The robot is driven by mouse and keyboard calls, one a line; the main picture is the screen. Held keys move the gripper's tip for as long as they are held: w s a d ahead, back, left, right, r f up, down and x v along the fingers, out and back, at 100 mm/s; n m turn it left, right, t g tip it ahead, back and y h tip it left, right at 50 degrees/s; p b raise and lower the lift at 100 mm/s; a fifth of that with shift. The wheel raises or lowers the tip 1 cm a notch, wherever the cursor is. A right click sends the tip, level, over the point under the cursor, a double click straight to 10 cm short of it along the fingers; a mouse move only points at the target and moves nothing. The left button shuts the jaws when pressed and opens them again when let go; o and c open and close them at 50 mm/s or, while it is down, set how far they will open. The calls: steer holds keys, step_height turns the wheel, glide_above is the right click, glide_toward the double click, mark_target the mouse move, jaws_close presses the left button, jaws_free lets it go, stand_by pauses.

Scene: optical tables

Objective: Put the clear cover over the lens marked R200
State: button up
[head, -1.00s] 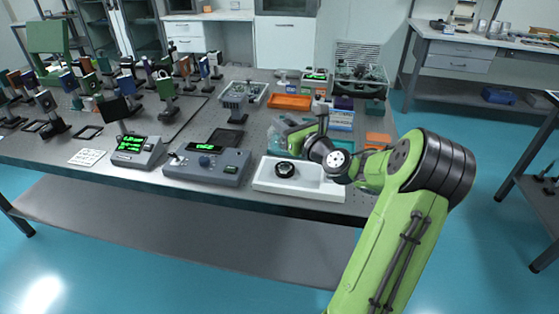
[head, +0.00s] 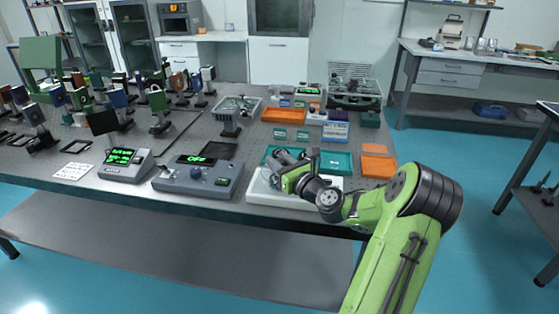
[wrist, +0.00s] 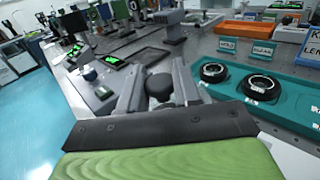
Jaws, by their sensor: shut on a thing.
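My gripper (wrist: 158,92) has its two grey fingers around a dark round thing (wrist: 160,87), which fills the space between them. I cannot tell whether it belongs to the clear cover; no clear wall shows. In the head view my gripper (head: 279,178) is low over the white tray (head: 262,199) and hides its contents. The teal tray (head: 337,163) lies just behind. In the wrist view, two black-ringed lenses, one nearer (wrist: 261,87) and one farther (wrist: 214,71), sit in it, right of my gripper. Their labels are too small to read.
A grey console (head: 199,178) and a smaller display unit (head: 125,164) stand left of the white tray. Two small teal signs (head: 280,134) stand behind the teal tray. Many mounted optics crowd the table's left.

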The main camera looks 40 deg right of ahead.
steer(key=o, duration=1.1)
steer(key=shift+c, duration=0.2)
steer(key=shift+r, duration=0.25)
steer(key=s+a+p, duration=0.2)
steer(key=s, duration=1)
steer(key=w+a+f+n+g+y, duration=0.25)
steer(key=a+n+g, duration=0.25)
steer(key=a+n, duration=0.55)
steer(key=w+a+f+n+g+y, duration=0.15)
steer(key=a+n+g+y, duration=0.25)
steer(key=a+n, duration=0.7)
steer(key=s+a+r+n+g+h, duration=0.1)
steer(key=s+a+r+n+h, duration=0.1)
steer(key=s+n, duration=0.6)
steer(key=s+a+r+n+g+h, duration=0.2)
steer(key=s+a+r+n, duration=0.2)
steer(key=s+n, duration=0.4)
steer(key=shift+s+a, duration=0.35)
steer(key=shift+s, duration=0.7)
